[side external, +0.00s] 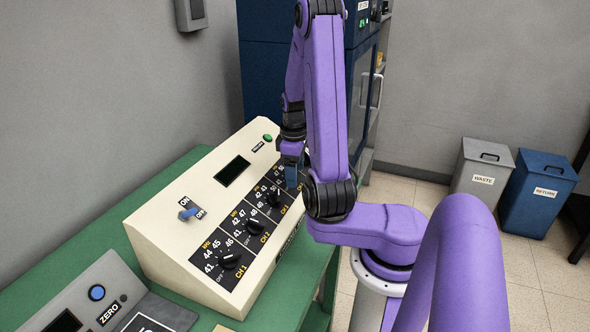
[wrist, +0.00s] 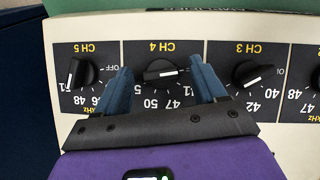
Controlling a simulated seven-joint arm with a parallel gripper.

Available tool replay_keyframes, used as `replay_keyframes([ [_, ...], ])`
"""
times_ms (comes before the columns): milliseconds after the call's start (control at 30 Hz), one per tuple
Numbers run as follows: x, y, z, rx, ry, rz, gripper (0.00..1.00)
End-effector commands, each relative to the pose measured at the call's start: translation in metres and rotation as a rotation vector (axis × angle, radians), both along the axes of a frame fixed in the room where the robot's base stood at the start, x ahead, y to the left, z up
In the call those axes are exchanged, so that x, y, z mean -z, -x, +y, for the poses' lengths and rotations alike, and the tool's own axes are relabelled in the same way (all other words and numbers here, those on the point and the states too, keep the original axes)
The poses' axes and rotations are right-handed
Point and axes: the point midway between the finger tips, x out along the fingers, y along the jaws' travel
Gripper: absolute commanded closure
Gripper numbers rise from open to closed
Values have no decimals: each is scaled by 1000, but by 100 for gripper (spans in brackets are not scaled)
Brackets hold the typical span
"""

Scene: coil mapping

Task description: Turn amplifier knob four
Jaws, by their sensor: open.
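The amplifier (side external: 160,240) is a cream sloped box on the green table. Its channel 4 knob (wrist: 160,72) is black with a white pointer line, under an upside-down "CH 4" label in the wrist view. The pointer lies nearly level across the picture. My gripper (wrist: 160,67) is open, with one blue finger on each side of this knob and a gap on both sides. In the side view my gripper (side external: 291,165) is low over the far end of the knob row and hides knob four. How far the fingertips are from the panel is unclear.
The channel 5 knob (wrist: 82,72) and channel 3 knob (wrist: 250,73) flank it closely. The channel 2 knob (side external: 253,226), channel 1 knob (side external: 229,259) and ON/OFF switch (side external: 191,213) sit nearer the side camera. A dark blue cabinet (side external: 265,70) stands behind.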

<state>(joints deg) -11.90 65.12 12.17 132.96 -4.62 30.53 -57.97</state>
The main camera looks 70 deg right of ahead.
Motion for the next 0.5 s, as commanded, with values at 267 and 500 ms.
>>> replay_keyframes([
  [267,0,0,0,0,0,0,86],
  [500,0,0,0,16,-10,1,86],
])
